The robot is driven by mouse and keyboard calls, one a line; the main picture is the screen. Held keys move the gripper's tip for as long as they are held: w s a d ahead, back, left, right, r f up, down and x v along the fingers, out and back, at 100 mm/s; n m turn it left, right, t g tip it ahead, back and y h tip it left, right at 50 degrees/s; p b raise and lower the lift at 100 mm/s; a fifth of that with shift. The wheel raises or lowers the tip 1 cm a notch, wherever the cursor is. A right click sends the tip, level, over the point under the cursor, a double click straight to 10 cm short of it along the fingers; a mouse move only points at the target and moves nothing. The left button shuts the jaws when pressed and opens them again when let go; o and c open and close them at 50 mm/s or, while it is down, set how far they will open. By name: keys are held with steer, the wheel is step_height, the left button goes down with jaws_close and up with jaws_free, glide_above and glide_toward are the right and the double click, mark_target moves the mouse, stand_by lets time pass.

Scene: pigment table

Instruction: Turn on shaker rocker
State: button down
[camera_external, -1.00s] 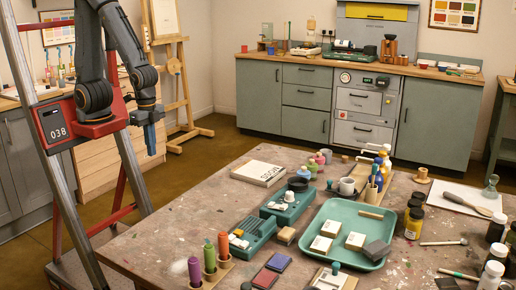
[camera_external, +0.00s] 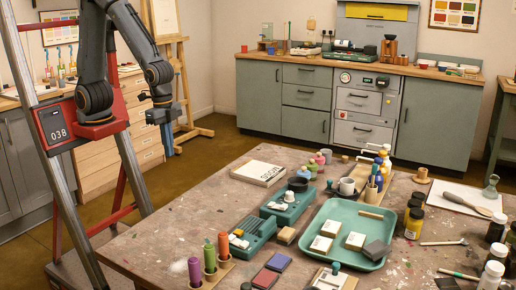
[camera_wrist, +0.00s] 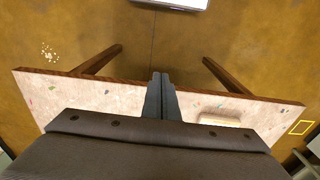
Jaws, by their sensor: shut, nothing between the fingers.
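Two green devices stand on the paint-spotted table. The nearer one (camera_external: 254,236) has a ribbed dark top and small white and yellow parts at its left end. The other one (camera_external: 287,205) carries a black round dish and a white knob. Which of them is the shaker is unclear, and a rocker is too small to make out. My gripper (camera_external: 168,147) hangs in the air left of the table, fingers down, apart from both devices. In the wrist view its fingers (camera_wrist: 160,92) are together and empty.
The table (camera_external: 160,222) has a bare left part. A white book (camera_external: 259,173) lies near its back edge. Coloured bottles in a wooden rack (camera_external: 208,262) stand at the front. A green tray (camera_external: 318,258) with blocks lies right of the devices. Cabinets (camera_external: 300,100) line the back wall.

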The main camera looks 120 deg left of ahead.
mark_target(284, 206)
steer(key=w+d+r+t+b, duration=0.1)
steer(key=w+r, duration=0.2)
steer(key=w, duration=1)
steer(key=w+r+t+b, duration=0.1)
steer(key=w+r, duration=0.2)
steer(key=w, duration=1)
steer(key=w+d+r+t+b, duration=0.1)
steer(key=w+r, duration=0.2)
steer(key=w, duration=1.1)
steer(key=shift+d+r, duration=0.15)
steer(key=shift+d, duration=0.2)
steer(key=p+x, duration=0.2)
steer(key=x, duration=1.2)
steer(key=shift+s, duration=0.15)
steer(key=shift+f+b, duration=0.4)
steer(key=shift+f, duration=0.05)
steer(key=shift+r, duration=0.1)
